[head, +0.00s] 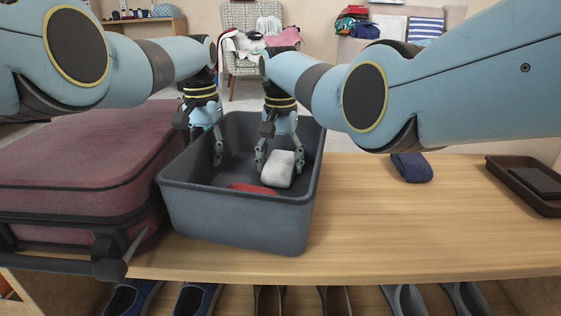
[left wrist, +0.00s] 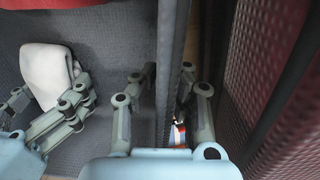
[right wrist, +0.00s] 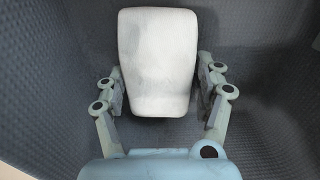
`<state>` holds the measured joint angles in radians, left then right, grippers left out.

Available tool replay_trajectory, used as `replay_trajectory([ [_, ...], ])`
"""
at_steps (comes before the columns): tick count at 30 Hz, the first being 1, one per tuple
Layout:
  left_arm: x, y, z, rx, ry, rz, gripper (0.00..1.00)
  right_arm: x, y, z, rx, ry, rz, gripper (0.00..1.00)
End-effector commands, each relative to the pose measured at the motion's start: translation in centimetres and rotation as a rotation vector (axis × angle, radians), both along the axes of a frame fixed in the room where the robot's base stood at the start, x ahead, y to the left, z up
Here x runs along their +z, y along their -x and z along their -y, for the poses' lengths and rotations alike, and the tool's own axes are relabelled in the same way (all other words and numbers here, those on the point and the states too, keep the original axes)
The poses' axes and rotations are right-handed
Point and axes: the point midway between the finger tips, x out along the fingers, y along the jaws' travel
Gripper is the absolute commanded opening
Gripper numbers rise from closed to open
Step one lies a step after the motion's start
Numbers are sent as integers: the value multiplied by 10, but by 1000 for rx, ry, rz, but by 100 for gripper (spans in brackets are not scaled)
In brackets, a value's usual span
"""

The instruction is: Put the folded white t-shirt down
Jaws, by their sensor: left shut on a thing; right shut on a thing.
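The folded white t-shirt (head: 279,170) is a small off-white bundle low inside the grey bin (head: 238,220). My right gripper (head: 277,158) reaches down into the bin and is shut on it; in the right wrist view the fingers lie along both sides of the t-shirt (right wrist: 157,62). Whether its underside touches the bin floor is hard to tell. My left gripper (head: 206,146) is shut on the bin's left wall, one finger inside and one outside; the left wrist view shows the bin wall (left wrist: 171,75) between the fingers.
A red cloth (head: 252,189) lies in the bin near its front wall. A dark red suitcase (head: 85,165) stands close on the left. A folded navy cloth (head: 411,167) and a dark tray (head: 527,184) are on the wooden table (head: 400,225), with free room between bin and tray.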

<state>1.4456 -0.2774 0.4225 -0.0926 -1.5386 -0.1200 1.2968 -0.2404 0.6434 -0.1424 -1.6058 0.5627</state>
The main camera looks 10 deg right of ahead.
Motion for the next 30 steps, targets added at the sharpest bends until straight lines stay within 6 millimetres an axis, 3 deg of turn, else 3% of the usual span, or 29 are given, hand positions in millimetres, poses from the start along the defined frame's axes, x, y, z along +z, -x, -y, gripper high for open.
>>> replay_trajectory([
  [6,0,0,0,0,0,1,0,-2,0,0,0,0,1,31],
  [7,0,0,0,0,0,1,0,-1,0,0,0,0,0,73],
  [12,0,0,0,0,0,1,0,-1,0,0,0,0,0,94],
  [23,0,0,0,0,0,1,0,5,-1,0,0,0,2,94],
  [30,1,0,0,0,0,1,0,50,-2,0,0,0,5,94],
])
